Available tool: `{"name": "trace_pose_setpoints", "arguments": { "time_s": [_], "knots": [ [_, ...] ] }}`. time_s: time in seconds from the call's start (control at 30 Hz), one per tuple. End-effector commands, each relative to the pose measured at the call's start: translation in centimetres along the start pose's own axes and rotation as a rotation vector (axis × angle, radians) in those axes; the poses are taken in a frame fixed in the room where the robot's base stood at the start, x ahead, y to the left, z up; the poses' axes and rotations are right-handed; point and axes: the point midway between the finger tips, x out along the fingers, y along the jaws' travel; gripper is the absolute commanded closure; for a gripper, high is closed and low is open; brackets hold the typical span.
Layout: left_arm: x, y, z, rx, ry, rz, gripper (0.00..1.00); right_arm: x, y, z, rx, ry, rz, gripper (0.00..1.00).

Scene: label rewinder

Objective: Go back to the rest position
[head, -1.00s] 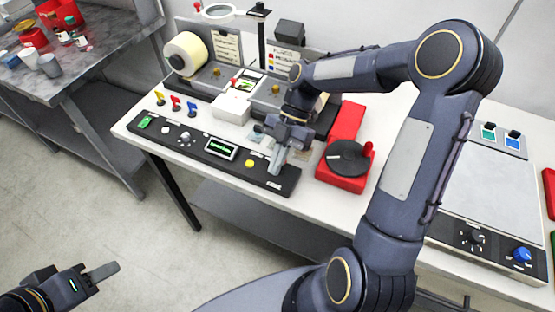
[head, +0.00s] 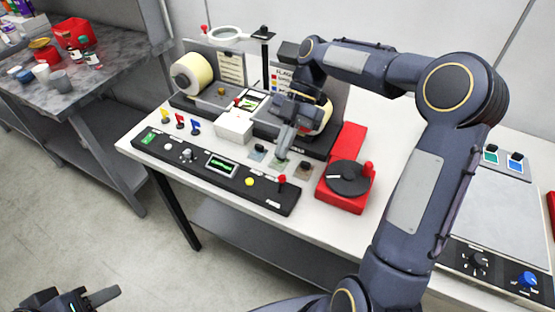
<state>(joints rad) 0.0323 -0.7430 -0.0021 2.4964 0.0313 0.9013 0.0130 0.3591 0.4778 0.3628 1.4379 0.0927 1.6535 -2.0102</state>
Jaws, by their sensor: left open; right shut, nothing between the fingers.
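My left gripper (head: 95,300) is at the bottom left of the head view, open and empty over the floor, clear of the tables. My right arm comes in from the right and reaches over the white table (head: 405,135). My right gripper (head: 281,155) is shut and empty, pointing down near the label rewinder (head: 245,108), just behind the black control panel (head: 215,170). The rewinder carries a cream label roll (head: 192,74) on its left. A second roll on its right is partly hidden behind my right gripper.
A red base with a black disc (head: 348,178) stands right of the panel. A flat scale-like device (head: 505,215) is farther right. A magnifier (head: 225,33) stands behind the rewinder. A grey side table (head: 110,65) holds cups and bins. Floor at the lower left is clear.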

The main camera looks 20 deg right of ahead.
Motion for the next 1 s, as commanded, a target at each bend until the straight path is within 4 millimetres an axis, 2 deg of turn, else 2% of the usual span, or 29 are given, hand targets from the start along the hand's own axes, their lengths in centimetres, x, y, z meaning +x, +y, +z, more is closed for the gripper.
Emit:
{"name": "trace_pose_setpoints", "arguments": {
  "time_s": [0.53,0.63,0.77,0.9,1.0],
  "knots": [
    [0.0,0.0,0.0,0.0,0.0,0.0,0.56,-0.2,0.0,0.0,0.002,-0.001,0.0,1.0],
    [0.0,0.0,0.0,0.0,0.0,0.0,0.56,-0.3,-0.5,-0.5,0.054,-0.027,0.013,1.0],
    [0.0,0.0,0.0,0.0,0.0,0.0,0.56,-0.3,-2.7,-2.2,0.284,-0.12,0.089,1.0],
    [0.0,0.0,0.0,0.0,0.0,0.0,0.56,0.5,-6.6,-4.3,0.69,-0.211,0.285,1.0],
    [0.0,0.0,0.0,0.0,0.0,0.0,0.56,1.6,-9.5,-5.2,0.987,-0.205,0.469,1.0]
  ]
}}
